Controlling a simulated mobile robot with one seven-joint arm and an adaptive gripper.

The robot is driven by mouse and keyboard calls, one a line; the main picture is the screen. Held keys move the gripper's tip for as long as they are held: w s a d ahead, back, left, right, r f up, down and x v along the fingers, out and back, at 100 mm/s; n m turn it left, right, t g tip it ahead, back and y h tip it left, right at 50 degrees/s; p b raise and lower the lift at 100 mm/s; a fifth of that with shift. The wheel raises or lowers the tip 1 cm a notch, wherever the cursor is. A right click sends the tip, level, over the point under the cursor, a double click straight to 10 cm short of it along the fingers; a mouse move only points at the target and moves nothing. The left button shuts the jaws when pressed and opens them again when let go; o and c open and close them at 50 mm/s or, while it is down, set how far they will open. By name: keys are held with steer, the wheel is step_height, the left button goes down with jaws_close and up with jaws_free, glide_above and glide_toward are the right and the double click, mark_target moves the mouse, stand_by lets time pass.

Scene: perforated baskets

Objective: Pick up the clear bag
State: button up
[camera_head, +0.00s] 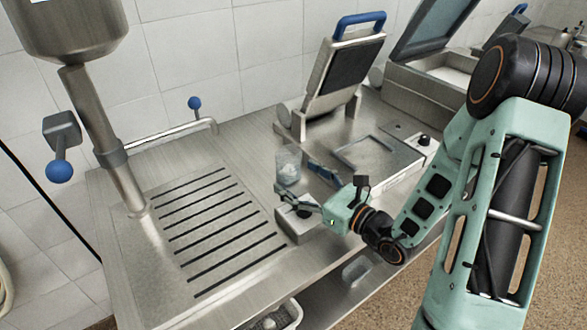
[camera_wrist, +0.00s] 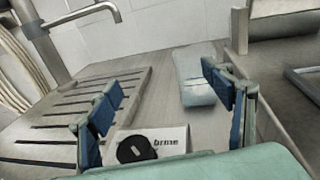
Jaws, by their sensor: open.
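The clear bag (camera_head: 288,166) stands on the steel counter, a pale see-through shape with something whitish-blue low inside it. In the wrist view the bag (camera_wrist: 194,78) is ahead of my gripper, right of centre, nearer the right finger, which overlaps its right edge. My gripper (camera_head: 296,178) is open and empty, with its blue-padded fingers spread apart close to the bag on its near side. In the wrist view the gripper (camera_wrist: 163,90) shows both fingers with a gap between them. Whether a finger touches the bag cannot be told.
A slotted drain grate (camera_head: 215,230) lies left of the bag. A small control box with a black knob (camera_wrist: 135,149) is below my gripper. A press with a blue handle (camera_head: 335,75) stands behind right. A steel tap (camera_head: 185,135) is at the back left.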

mark_target(289, 149)
steer(key=d, duration=0.1)
steer(key=w+d+m+t+h, duration=0.1)
steer(key=d+t, duration=0.1)
steer(key=shift+w+m+h, duration=0.25)
steer(key=shift+m+h, duration=0.15)
steer(key=shift+w+d, duration=0.1)
steer(key=shift+w, duration=0.3)
steer(key=x, duration=1)
steer(key=shift+w, duration=0.1)
steer(key=shift+c, duration=0.4)
steer(key=c, duration=1.5)
